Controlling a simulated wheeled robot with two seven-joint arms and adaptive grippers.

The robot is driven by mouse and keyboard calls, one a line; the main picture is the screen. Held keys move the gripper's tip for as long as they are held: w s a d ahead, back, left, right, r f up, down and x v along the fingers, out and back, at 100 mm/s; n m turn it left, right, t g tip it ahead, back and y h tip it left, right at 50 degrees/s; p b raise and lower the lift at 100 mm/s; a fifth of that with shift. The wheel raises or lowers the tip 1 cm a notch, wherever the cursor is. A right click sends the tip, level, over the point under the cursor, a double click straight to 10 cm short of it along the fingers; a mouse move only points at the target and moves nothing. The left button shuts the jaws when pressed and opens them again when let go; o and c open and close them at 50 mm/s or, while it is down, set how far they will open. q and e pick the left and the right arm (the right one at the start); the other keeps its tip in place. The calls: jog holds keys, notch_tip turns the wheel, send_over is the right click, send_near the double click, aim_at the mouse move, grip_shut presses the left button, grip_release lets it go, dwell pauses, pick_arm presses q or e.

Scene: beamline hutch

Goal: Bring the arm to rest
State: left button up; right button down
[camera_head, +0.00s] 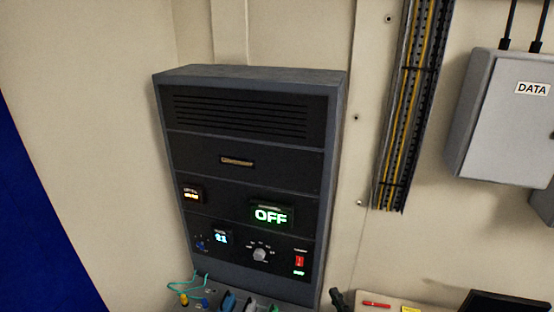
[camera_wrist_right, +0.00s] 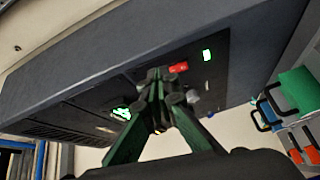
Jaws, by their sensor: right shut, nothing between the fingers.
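My right gripper (camera_wrist_right: 158,76) is shut and empty in the wrist view, with its green fingers drawn together at the tips. In that view it overlaps the front of the grey rack cabinet (camera_wrist_right: 75,65); I cannot tell the exact gap. In the head view only a small dark part of my right gripper (camera_head: 337,297) shows at the bottom edge, just right of the cabinet (camera_head: 318,240). My left gripper is not in view.
The cabinet front carries a lit OFF display (camera_head: 271,215), a rotary knob (camera_head: 260,254) and a red switch (camera_head: 299,260). Coloured plugs (camera_head: 228,302) stand at its foot. A grey DATA box (camera_head: 500,120) and cable tray (camera_head: 405,110) are on the wall at right.

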jog(key=s+d+f+m+g+h, duration=0.7)
jog(key=s+d+f+m, duration=0.6)
jog(key=d, duration=0.2)
jog(key=s+f+m+g+y, duration=0.1)
jog(key=s+f+m+g, duration=0.25)
jog(key=s, duration=0.65)
jog(key=s+f+m+g+y, duration=0.1)
jog(key=s+f+m+g, duration=0.3)
jog(key=s, duration=0.7)
notch_tip(320, 180, down, 38)
jog(key=a+n+b, duration=0.1)
jog(key=n+b, duration=0.1)
jog(key=b, duration=0.5)
jog(key=s+f+g+b, duration=0.2)
jog(key=s+f+b, duration=0.4)
jog(key=s+f, duration=1.4)
notch_tip(320, 180, down, 4)
jog(key=shift+s+a+f+n, duration=0.1)
jog(key=shift+s+a+n, duration=0.1)
jog(key=shift+n, duration=0.25)
